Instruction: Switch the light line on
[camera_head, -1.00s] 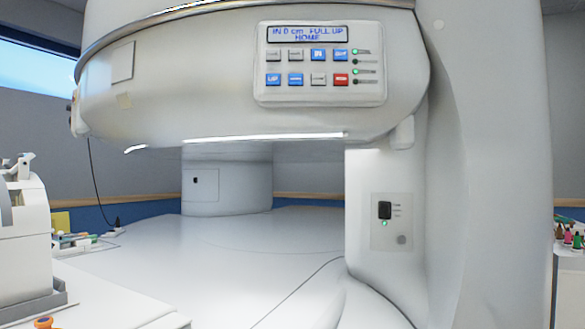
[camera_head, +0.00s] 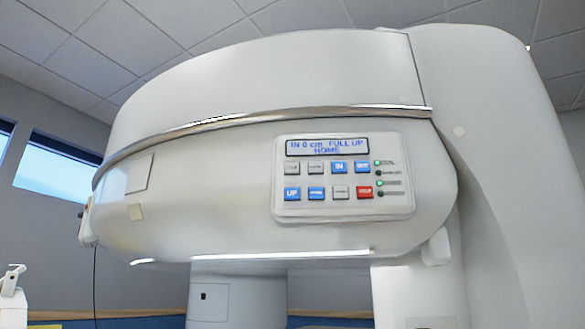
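A control panel (camera_head: 343,210) is on the curved white front of the large magnet housing (camera_head: 240,200). Its display (camera_head: 327,146) reads "IN 0 cm FULL UP HOME". Below are two rows of buttons: grey, blue and one red button (camera_head: 364,192). A blue IN button (camera_head: 339,167) and a blue UP button (camera_head: 292,194) are legible; the grey labels are too small to read. Beside the buttons is a column of small indicators; the top one (camera_head: 377,163) and the third are green, the others dark. Neither gripper is in view.
A metal band (camera_head: 270,115) runs around the housing. A bright strip (camera_head: 280,254) shows along its lower edge. A white column (camera_head: 235,300) stands below, and a thick white support (camera_head: 500,170) rises at the right. Windows (camera_head: 55,175) are at the left.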

